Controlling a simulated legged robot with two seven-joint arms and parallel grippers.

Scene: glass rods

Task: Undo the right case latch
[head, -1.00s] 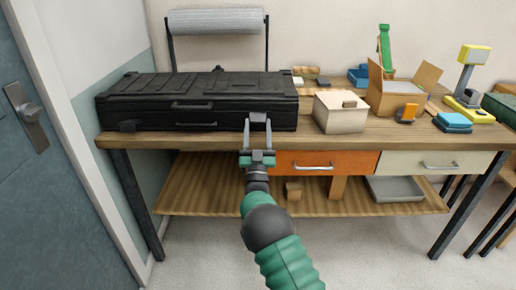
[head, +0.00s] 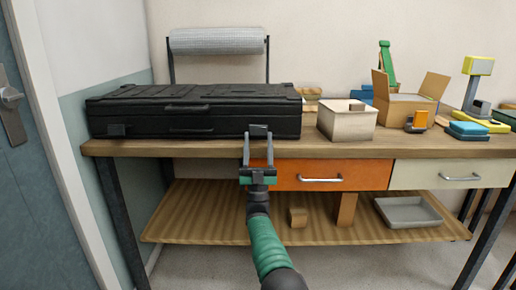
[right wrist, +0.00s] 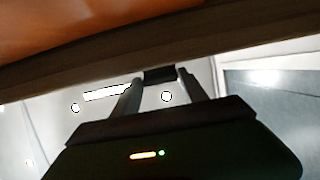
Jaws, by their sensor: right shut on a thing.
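The black case (head: 190,118) lies closed on the wooden workbench, its front toward me. Its left latch (head: 116,130) is a small dark block low on the front. The right latch (head: 258,130) is near the front's right end, between the fingertips of my right gripper (head: 258,136). My right gripper is shut on this latch, reaching up from in front of the bench edge. In the right wrist view, the gripper (right wrist: 160,76) has a dark piece between its two grey fingers; its details are too dark to tell. My left gripper is not in view.
The workbench (head: 300,150) has an orange drawer (head: 290,176) just below the gripper. A cream box (head: 346,124) stands close to the right of the case. An open cardboard box (head: 405,107) is farther right. A roll (head: 217,41) on a stand rises behind the case.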

